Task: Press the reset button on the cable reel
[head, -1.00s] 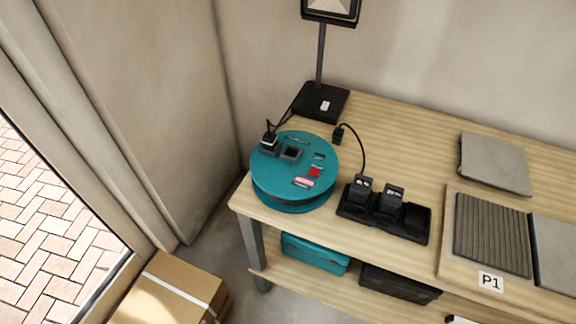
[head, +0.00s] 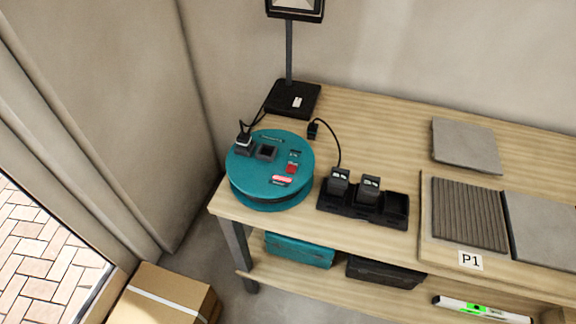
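The cable reel (head: 268,188) is a round teal drum lying flat on the left end of the wooden workbench. Its top carries two dark sockets, one with a black plug (head: 244,141) in it and one empty socket (head: 266,153). A small red square (head: 291,169) and a lit pinkish-red bar (head: 282,180) sit on the right part of the top. Which of these is the reset button I cannot tell for sure. Neither of my grippers shows in the head view.
A work lamp (head: 292,97) stands behind the reel. A black charger (head: 362,207) with two batteries is right of it, its cable (head: 338,140) ending in a loose plug. Grey tiles (head: 466,146) lie farther right. A cardboard box (head: 165,296) is on the floor at lower left.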

